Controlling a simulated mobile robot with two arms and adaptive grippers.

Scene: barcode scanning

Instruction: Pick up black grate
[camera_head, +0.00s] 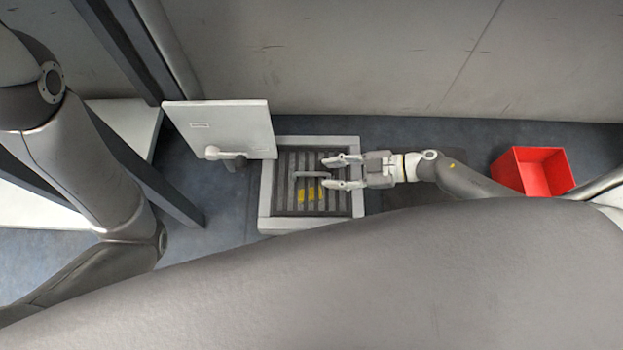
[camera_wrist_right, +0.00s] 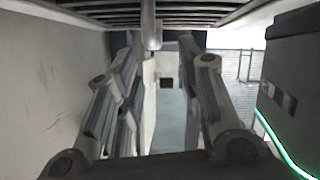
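The black grate (camera_head: 288,197) is a dark slatted panel with yellow marks and a grey bar handle (camera_head: 312,174). It sits inside a light square frame (camera_head: 265,201) in the middle of the head view. My right gripper (camera_head: 327,172) reaches in from the right, its two fingers apart on either side of the handle's right end. In the right wrist view the fingers (camera_wrist_right: 160,45) stand wide apart, with the grey handle (camera_wrist_right: 151,25) between their tips. The grate's slats (camera_wrist_right: 110,14) cross the top there. Whether the fingers touch the handle cannot be told. My left gripper is out of view.
A white lid-like panel (camera_head: 221,130) with a handle stands at the frame's upper left. A red open bin (camera_head: 535,173) is at the right. A dark post (camera_head: 150,172) and white surfaces are at the left; a grey wall (camera_head: 380,60) runs along the back.

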